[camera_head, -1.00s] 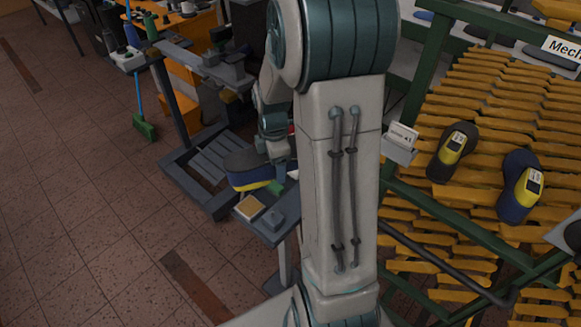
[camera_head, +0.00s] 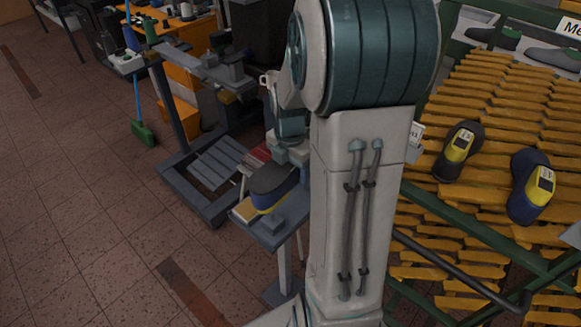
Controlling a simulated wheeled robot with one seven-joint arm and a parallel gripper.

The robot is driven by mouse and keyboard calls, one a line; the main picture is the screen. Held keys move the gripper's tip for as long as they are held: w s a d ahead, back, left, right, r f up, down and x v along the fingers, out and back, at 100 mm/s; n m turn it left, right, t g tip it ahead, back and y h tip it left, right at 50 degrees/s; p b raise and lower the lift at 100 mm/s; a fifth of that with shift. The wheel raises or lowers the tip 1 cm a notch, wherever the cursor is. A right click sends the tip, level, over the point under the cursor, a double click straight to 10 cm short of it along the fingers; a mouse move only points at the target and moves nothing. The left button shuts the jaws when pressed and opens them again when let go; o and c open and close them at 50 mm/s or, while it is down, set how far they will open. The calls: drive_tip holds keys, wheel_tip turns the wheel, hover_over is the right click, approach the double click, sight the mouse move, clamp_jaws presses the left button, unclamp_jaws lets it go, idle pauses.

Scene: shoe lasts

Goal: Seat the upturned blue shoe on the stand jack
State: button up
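The upturned blue shoe (camera_head: 283,195), with a dark sole on top and a yellow band low on its side, is over the grey stand top (camera_head: 271,233). It hides most of the stand's upper fittings, so I cannot tell whether it rests on the jack or hovers just above it. My gripper (camera_head: 291,156) is at the shoe's far right end and appears shut on it. Its fingertips are mostly hidden by the shoe and my arm.
A beige pad (camera_head: 245,210) shows at the stand's left edge. A dark metal frame with a slatted base (camera_head: 215,163) stands behind left. A green broom (camera_head: 143,133) stands at left; the floor there is clear.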

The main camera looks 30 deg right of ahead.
drive_tip(key=shift+f, duration=0.4)
drive_tip(key=shift+f+b, duration=2.35)
drive_tip(key=shift+f, duration=0.65)
drive_tip(key=shift+f, duration=0.2)
drive_tip(key=o, duration=1.7)
drive_tip(key=shift+o, duration=0.2)
wheel_tip(320, 180, up, 14)
drive_tip(key=shift+f, duration=0.1)
drive_tip(key=shift+a, duration=0.1)
